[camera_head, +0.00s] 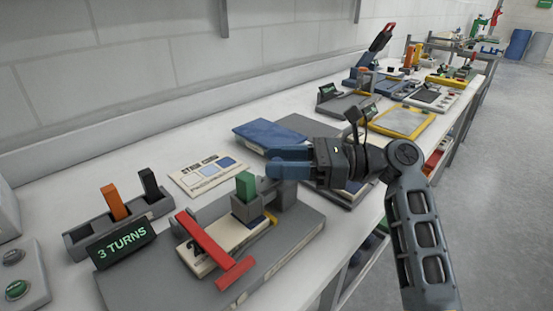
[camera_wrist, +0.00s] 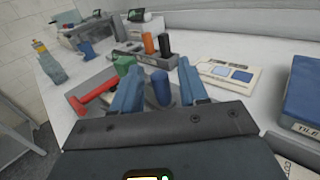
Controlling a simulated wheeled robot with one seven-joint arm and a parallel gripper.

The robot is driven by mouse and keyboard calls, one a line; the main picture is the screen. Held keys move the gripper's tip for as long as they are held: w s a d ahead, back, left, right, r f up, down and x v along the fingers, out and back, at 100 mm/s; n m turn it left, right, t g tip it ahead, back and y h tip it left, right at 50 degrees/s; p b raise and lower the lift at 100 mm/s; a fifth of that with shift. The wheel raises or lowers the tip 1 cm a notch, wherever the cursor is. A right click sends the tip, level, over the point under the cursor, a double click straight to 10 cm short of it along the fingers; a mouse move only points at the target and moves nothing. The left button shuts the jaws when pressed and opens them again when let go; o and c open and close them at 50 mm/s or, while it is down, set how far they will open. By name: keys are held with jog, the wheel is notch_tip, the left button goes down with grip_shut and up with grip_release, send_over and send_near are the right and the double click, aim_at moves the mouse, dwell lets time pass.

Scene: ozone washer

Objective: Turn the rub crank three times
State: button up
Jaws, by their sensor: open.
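The rub station has a grey base plate (camera_head: 285,238) beside a "3 TURNS" sign (camera_head: 126,242). A blue upright knob (camera_wrist: 161,88), which looks like the rub crank's handle, stands between my fingers in the wrist view. In the head view the knob is hidden behind my fingers, above a grey post at the base's right end. My gripper (camera_head: 282,166) is open, pointing left, with one finger on each side of the knob. It also shows in the wrist view (camera_wrist: 157,70). I cannot tell whether a finger touches the knob.
A red lever (camera_head: 207,241) and a green block (camera_head: 245,186) stand on the same base, left of my gripper. A rack holds orange (camera_head: 114,203) and black (camera_head: 149,184) handles. A sample card (camera_head: 208,175) and blue tile (camera_head: 263,135) lie behind.

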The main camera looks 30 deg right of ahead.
jog(key=shift+w+a, duration=0.3)
jog(key=shift+a, duration=0.2)
grip_shut()
dwell(0.3)
